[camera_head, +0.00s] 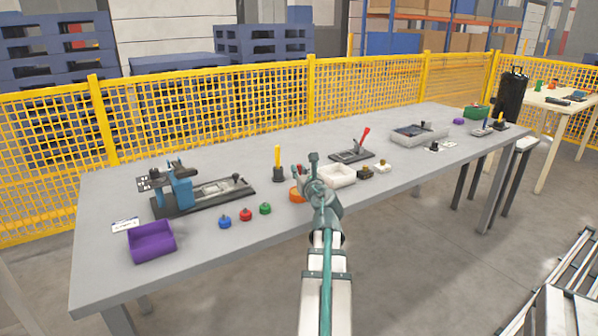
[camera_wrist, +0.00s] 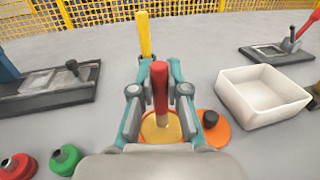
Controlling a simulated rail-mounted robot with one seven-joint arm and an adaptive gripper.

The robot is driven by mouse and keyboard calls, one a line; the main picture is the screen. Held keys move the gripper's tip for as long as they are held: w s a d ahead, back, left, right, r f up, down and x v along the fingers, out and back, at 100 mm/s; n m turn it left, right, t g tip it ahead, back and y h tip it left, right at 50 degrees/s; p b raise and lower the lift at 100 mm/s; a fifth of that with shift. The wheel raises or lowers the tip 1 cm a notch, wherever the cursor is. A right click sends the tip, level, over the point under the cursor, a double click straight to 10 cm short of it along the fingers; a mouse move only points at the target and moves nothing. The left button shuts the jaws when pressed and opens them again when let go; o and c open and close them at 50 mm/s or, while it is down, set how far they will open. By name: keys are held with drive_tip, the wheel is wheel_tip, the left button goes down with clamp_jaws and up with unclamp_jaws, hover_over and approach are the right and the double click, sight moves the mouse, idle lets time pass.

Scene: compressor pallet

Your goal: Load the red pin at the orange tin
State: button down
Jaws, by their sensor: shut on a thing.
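My gripper (camera_wrist: 160,118) is shut on the red pin (camera_wrist: 160,88), which stands roughly upright between the two fingers in the wrist view. Directly below the pin is a round orange-rimmed shape with a tan inside, seemingly the open orange tin (camera_wrist: 172,136); the fingers partly hide it. I cannot tell whether the pin's lower end is inside it or above it. An orange disc with a black knob (camera_wrist: 213,132) lies beside it on the right. In the head view my arm mostly hides this area, and only some orange (camera_head: 296,195) shows beside it.
A yellow post (camera_head: 277,160) in a black base stands behind the gripper. A white tray (camera_head: 337,176) is close on the right. Blue (camera_head: 225,222), red (camera_head: 246,215) and green (camera_head: 265,209) knobbed pieces and a purple bin (camera_head: 151,241) are left. A blue fixture (camera_head: 178,190) stands behind them.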

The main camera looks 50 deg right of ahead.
drive_tip(key=shift+f, duration=0.65)
idle(1.8)
drive_tip(key=shift+r, duration=0.1)
wheel_tip(320, 180, up, 7)
drive_tip(key=p, duration=0.7)
idle(0.5)
